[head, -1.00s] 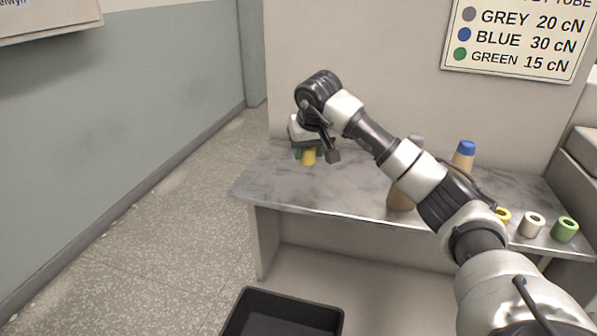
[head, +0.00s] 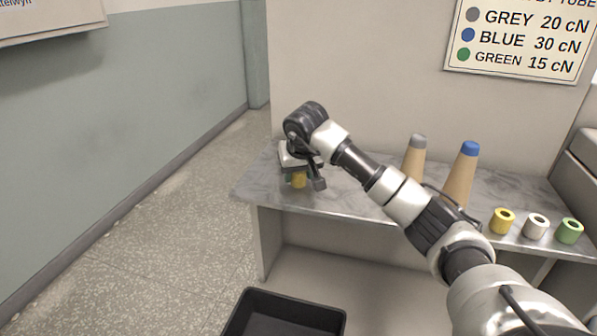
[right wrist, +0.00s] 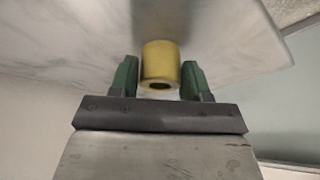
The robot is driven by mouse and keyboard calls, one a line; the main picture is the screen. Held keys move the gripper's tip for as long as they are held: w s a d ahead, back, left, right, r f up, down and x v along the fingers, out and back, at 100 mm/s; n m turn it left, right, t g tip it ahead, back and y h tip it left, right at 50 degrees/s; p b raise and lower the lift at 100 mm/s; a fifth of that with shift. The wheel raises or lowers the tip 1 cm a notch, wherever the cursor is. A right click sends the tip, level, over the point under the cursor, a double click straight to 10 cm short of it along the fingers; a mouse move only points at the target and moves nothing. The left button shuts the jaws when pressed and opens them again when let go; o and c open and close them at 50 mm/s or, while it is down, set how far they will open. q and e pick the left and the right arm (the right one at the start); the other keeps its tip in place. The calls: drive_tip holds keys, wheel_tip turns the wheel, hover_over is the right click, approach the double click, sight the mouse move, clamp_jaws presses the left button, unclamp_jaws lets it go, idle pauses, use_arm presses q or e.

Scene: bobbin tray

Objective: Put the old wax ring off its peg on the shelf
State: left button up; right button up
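A yellow ring (head: 299,181), a short hollow cylinder, is at the left part of the grey marble shelf (head: 345,196). My right gripper (head: 293,177) is shut on it, with its green fingers on either side. In the right wrist view the yellow ring (right wrist: 160,66) sits between the fingers (right wrist: 160,78), its dark hole facing the camera. I cannot tell whether the ring touches the shelf. No label marks it as the old wax ring, and I see no peg. My left gripper is not in view.
Another yellow ring (head: 502,221), a white ring (head: 536,226) and a green ring (head: 569,231) stand at the shelf's right front. Grey-tipped (head: 414,160) and blue-tipped (head: 462,175) cones stand behind my arm. A black tray (head: 250,309) is below.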

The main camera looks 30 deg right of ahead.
drive_tip(key=o, duration=0.3)
drive_tip(key=shift+r, duration=0.1)
drive_tip(key=shift+r, duration=0.35)
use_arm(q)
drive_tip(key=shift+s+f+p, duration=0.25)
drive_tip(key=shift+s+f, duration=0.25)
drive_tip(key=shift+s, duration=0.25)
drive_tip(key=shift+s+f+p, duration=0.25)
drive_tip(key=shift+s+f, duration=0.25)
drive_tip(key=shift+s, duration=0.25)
use_arm(e)
drive_tip(key=v, duration=1.1)
drive_tip(key=shift+s+a+r, duration=0.1)
drive_tip(key=shift+r, duration=0.05)
